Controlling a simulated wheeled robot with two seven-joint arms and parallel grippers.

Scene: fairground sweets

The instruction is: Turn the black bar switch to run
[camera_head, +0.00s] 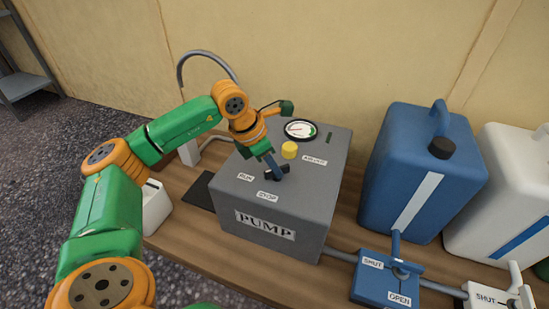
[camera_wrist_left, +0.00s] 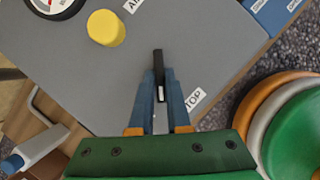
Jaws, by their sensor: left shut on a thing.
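The grey pump box (camera_head: 240,192) stands on a wooden bench, with RUN, STOP and ADJUST labels on its top. The black bar switch (camera_head: 270,172) sits between RUN (camera_head: 246,177) and STOP (camera_head: 268,196), partly hidden by my left gripper (camera_head: 279,174). In the left wrist view, the black bar (camera_wrist_left: 158,58) stands between the two blue fingers of my left gripper (camera_wrist_left: 159,76), which are shut on it. A white mark shows on its near end; STOP (camera_wrist_left: 193,101) is at lower right. I cannot tell exactly which label the bar points to. My right gripper is out of view.
A yellow knob (camera_head: 289,150) and a round gauge (camera_head: 300,129) are behind the switch. A blue canister (camera_head: 405,180) and a white canister (camera_head: 500,205) stand at the right, with shut/open valve blocks (camera_head: 372,286) in front. A grey curved pipe (camera_head: 207,53) rises behind.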

